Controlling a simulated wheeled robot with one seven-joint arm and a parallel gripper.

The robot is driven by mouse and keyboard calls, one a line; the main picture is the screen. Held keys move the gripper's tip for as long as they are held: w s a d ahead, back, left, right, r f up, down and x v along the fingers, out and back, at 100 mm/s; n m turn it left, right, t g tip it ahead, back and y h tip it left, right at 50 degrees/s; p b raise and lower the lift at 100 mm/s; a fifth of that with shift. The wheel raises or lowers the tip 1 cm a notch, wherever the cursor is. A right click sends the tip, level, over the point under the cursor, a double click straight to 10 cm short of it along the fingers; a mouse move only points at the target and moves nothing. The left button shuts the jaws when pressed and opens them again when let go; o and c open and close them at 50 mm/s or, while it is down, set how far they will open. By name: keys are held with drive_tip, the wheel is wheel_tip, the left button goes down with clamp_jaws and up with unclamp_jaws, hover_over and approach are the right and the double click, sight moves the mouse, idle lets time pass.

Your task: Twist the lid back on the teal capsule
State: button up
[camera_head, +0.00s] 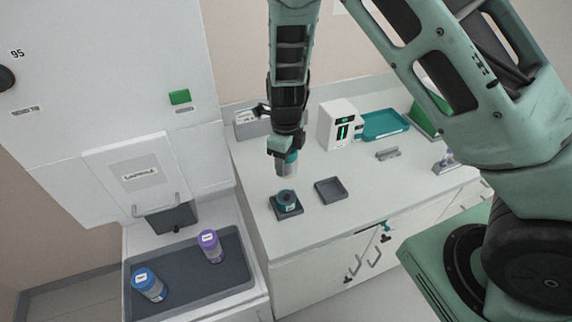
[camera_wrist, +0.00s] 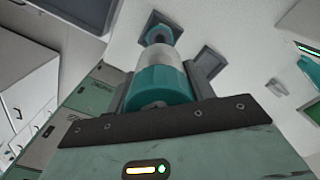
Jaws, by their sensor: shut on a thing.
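My gripper (camera_head: 286,166) is shut on the lid (camera_head: 288,158), a piece with a teal upper part and a grey, clear-looking lower part. The wrist view shows the lid (camera_wrist: 163,80) upright between the jaws. The teal capsule (camera_head: 287,198) stands in a dark square holder (camera_head: 277,213) on the white counter. It also shows beyond the lid in the wrist view (camera_wrist: 158,34). The lid hangs above the capsule and looks apart from it in the head view. The lid hides part of the capsule in the wrist view.
An empty dark square tray (camera_head: 331,190) lies right of the holder. A white device (camera_head: 340,125), a teal tray (camera_head: 384,124) and a small grey block (camera_head: 393,153) are farther back. A lower dark tray (camera_head: 188,285) holds a purple-topped (camera_head: 211,246) and a blue-topped capsule (camera_head: 149,285).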

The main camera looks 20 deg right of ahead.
drive_tip(key=shift+f+n+b, duration=0.5)
drive_tip(key=shift+n+b, duration=1.05)
drive_tip(key=shift+n, duration=1)
drive_tip(key=shift+f+n+b, duration=0.5)
drive_tip(key=shift+n+b, duration=1.1)
drive_tip(key=shift+n, duration=0.9)
drive_tip(key=shift+f+n+b, duration=0.5)
drive_tip(key=shift+n+b, duration=1.05)
drive_tip(key=shift+n, duration=1)
drive_tip(key=shift+f, duration=0.45)
drive_tip(key=shift+f+b, duration=0.35)
drive_tip(key=shift+b, duration=0.05)
drive_tip(key=shift+f, duration=0.3)
drive_tip(key=shift+f+b, duration=2)
drive_tip(key=shift+f, duration=0.8)
drive_tip(key=shift+f, duration=0.5)
